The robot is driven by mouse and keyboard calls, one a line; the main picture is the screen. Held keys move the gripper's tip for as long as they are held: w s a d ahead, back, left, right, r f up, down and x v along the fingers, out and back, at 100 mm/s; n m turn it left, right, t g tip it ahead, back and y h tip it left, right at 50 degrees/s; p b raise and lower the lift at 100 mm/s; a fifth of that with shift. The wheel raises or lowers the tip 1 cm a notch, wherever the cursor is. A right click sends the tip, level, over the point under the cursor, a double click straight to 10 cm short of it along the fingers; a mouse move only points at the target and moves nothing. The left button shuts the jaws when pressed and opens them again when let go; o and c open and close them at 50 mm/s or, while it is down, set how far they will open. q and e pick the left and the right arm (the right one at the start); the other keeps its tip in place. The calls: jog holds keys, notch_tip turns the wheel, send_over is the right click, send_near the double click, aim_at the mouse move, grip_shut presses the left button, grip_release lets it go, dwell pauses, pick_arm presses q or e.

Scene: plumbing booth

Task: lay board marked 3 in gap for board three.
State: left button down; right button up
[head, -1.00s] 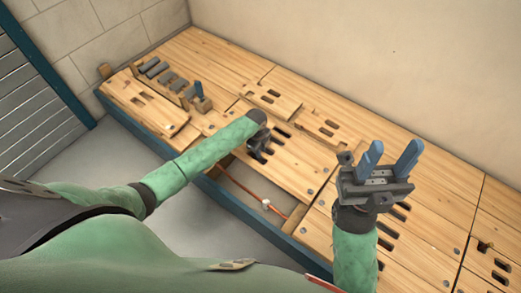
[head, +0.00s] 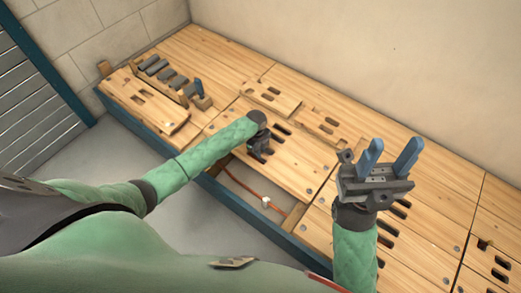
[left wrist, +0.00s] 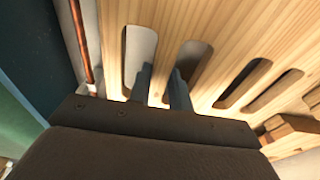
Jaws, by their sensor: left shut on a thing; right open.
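A pale wooden board with several long slots (head: 295,160) lies over part of a gap (head: 240,180) in the wooden deck. No number can be read on it. My left gripper (head: 258,152) is shut on this board. In the left wrist view its fingers (left wrist: 161,90) go into two neighbouring slots of the board (left wrist: 168,45), around the strip between them. The gap's front part is still uncovered. My right gripper (head: 384,160) is open and empty, raised above the deck with its blue fingers upward.
A reddish pipe with a white fitting (head: 265,202) runs in the gap. Smaller slotted boards (head: 271,97) lie behind. A rack of grey pieces (head: 172,78) and another slotted board (head: 145,105) are at the left. A blue edge beam (head: 255,222) bounds the deck's front.

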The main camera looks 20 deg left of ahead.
pick_arm(q)
jog(key=shift+f, duration=0.15)
jog(key=shift+p, duration=0.35)
dwell(0.4)
jog(key=shift+f, duration=0.15)
dwell(0.6)
jog(key=c, duration=1.2)
grip_release()
jog(key=shift+f, duration=0.1)
jog(key=shift+w+a+r+p, duration=0.15)
jog(key=shift+r+p, duration=0.1)
jog(key=shift+r, duration=1.05)
jog(key=shift+s+a+r+p, duration=0.1)
jog(key=shift+r+p, duration=0.2)
jog(key=shift+r, duration=1)
jog(key=shift+w+a+r+p, duration=0.15)
jog(key=shift+r+p, duration=0.1)
jog(key=shift+r, duration=1.05)
